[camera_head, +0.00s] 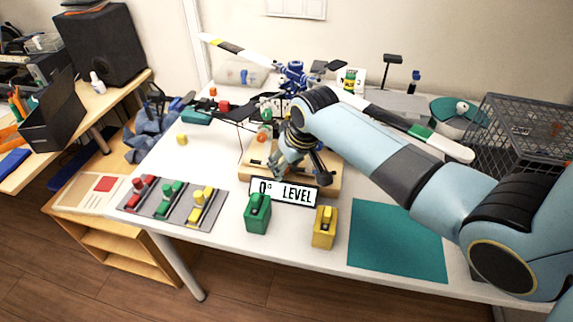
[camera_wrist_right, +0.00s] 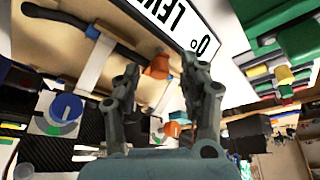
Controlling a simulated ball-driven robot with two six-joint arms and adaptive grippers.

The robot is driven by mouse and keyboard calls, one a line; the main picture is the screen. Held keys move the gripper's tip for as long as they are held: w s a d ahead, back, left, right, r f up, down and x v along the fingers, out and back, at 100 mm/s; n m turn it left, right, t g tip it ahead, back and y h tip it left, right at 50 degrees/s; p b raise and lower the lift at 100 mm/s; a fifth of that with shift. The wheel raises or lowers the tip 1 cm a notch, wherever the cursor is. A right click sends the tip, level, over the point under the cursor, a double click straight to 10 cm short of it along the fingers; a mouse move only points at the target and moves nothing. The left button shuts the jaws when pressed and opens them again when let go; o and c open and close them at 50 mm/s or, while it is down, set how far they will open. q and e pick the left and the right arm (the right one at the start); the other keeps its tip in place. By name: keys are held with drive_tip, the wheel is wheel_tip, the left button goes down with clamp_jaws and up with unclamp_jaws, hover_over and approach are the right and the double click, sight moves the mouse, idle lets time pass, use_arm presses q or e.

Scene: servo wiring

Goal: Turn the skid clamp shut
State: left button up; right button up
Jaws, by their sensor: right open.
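The helicopter (camera_head: 295,75) stands over a wooden base (camera_head: 330,188) in the middle of the table, largely hidden by my right arm. My right gripper (camera_head: 280,168) is low over the base, behind the "0° LEVEL" sign. In the right wrist view my right gripper (camera_wrist_right: 163,70) is open, with an orange clamp piece (camera_wrist_right: 160,66) between its fingertips; I cannot tell if they touch it. The wooden base (camera_wrist_right: 140,25) and a dark skid bar (camera_wrist_right: 55,15) lie beside it. A second orange piece (camera_wrist_right: 172,129) shows farther off. My left gripper is out of view.
The sign (camera_head: 284,191) stands close in front of the base. A green block (camera_head: 257,213) and a yellow block (camera_head: 325,227) stand before it. A grey tray (camera_head: 150,212) with coloured pieces is at left. A teal mat (camera_head: 395,240) lies clear at right.

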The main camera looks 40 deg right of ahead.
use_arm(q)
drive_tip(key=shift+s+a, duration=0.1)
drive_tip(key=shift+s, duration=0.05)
use_arm(e)
drive_tip(key=shift+f, duration=0.15)
drive_tip(key=shift+c, duration=0.5)
clamp_jaws()
drive_tip(key=shift+a+r+m+h+p, duration=0.1)
drive_tip(key=shift+r+m+h+p, duration=0.1)
drive_tip(key=shift+m+p, duration=0.4)
drive_tip(key=shift+a+r+m+h+p, duration=0.1)
drive_tip(key=shift+m+h+p, duration=0.1)
drive_tip(key=shift+m+p, duration=0.4)
drive_tip(key=shift+d+f+m+p, duration=0.1)
drive_tip(key=shift+f+m+p, duration=0.1)
drive_tip(key=shift+m+p, duration=0.1)
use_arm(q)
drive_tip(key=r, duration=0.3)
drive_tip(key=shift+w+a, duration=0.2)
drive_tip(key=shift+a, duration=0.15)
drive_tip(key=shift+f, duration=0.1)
use_arm(e)
drive_tip(key=shift+o, duration=0.5)
unclamp_jaws()
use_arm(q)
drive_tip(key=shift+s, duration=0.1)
